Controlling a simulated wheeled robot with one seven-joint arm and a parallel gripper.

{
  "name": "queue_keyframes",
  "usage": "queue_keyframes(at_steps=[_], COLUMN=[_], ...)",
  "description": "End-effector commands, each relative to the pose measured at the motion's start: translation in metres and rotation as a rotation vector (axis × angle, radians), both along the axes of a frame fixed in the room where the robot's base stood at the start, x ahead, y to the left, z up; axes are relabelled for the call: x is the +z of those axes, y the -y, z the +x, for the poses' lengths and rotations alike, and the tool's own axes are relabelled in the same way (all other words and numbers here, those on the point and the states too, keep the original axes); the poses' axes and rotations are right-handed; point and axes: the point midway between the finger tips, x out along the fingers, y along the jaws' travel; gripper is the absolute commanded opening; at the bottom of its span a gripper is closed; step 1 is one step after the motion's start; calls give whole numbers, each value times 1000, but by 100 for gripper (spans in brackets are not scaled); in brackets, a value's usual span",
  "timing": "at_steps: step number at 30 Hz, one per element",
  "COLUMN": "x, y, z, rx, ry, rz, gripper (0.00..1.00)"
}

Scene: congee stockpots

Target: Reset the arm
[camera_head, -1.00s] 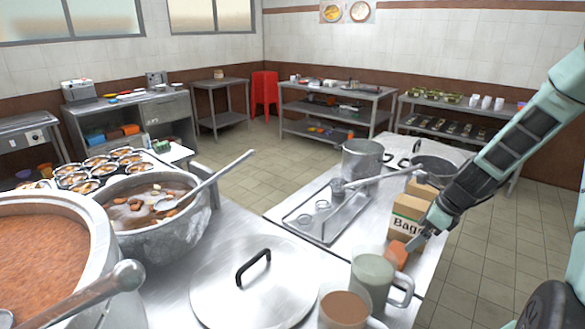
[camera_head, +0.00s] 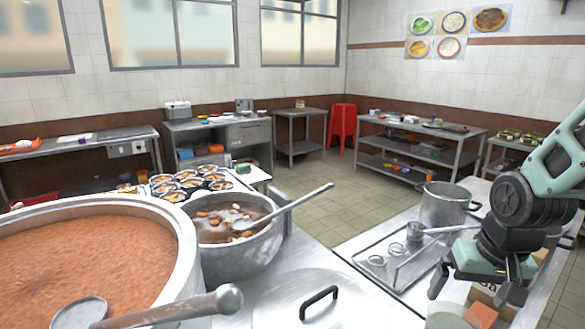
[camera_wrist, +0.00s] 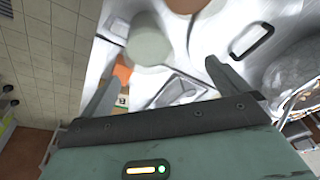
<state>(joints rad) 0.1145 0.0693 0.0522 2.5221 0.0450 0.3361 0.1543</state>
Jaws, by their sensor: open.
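My gripper (camera_head: 476,289) is at the lower right of the head view, raised above the steel counter, with its fingers apart. In the wrist view my gripper (camera_wrist: 160,85) shows two spread fingers with nothing held between them. Below it in the wrist view lie the counter, an orange block (camera_wrist: 122,73) and a pale green mug (camera_wrist: 150,42). The orange block (camera_head: 480,315) also shows at the bottom of the head view, apart from the fingers. My arm partly hides the paper bag behind it.
A large pot of orange-brown congee (camera_head: 90,262) with a ladle fills the lower left. A smaller pot (camera_head: 245,258) with a ladle stands beside it. A flat lid (camera_head: 270,300) lies in front. A steel tray (camera_head: 372,250) and a stockpot (camera_head: 443,206) are on the right counter.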

Motion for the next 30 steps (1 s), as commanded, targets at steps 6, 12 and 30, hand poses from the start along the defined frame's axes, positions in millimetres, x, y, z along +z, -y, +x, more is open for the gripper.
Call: queue_keyframes(at_steps=[6,12,30], x=[14,20,32], y=[-39,-111,-200], z=[-20,-52,-148], rx=[325,543,934], ry=[6,-52,-174], rz=[-58,-38,-56], gripper=[100,100,100])
